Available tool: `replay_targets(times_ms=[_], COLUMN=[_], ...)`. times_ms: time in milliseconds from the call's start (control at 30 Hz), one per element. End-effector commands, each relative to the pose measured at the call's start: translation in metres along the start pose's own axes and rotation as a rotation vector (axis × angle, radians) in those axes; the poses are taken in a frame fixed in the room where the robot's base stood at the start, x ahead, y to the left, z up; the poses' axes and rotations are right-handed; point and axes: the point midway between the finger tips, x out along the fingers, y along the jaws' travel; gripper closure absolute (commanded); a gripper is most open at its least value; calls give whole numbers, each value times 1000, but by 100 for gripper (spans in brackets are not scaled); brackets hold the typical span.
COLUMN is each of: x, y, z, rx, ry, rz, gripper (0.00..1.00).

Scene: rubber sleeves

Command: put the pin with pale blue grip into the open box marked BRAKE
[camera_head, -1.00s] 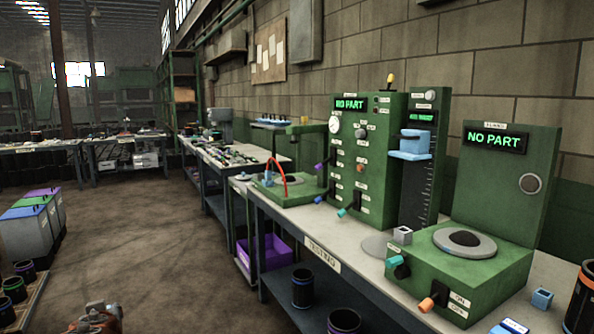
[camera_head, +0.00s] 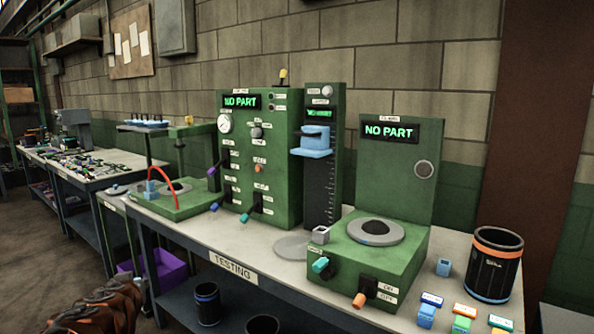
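I cannot make out a pin with a pale blue grip. No box with a readable BRAKE mark shows. My gripper's fingers are not visible. A reddish-brown ribbed shape at the lower left edge may be part of my arm, but I cannot tell.
The bench marked TESTING (camera_head: 232,268) carries green test machines (camera_head: 270,150) reading NO PART, with levers in front. A black bin with an orange rim (camera_head: 492,270) stands at its right end. Dark cups (camera_head: 207,303) and a purple crate (camera_head: 170,268) are below.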

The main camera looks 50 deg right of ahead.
Motion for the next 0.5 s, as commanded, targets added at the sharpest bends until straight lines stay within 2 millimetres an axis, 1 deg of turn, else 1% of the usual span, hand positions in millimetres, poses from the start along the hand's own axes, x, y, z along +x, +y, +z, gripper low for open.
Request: replay_targets(times_ms=[33,167,267,300,367,400,467,500], x=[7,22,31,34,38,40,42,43], y=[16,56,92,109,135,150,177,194], z=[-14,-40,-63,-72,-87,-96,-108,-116], rx=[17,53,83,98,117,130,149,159], ry=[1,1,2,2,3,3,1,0], rz=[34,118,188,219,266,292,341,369], gripper=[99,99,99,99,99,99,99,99])
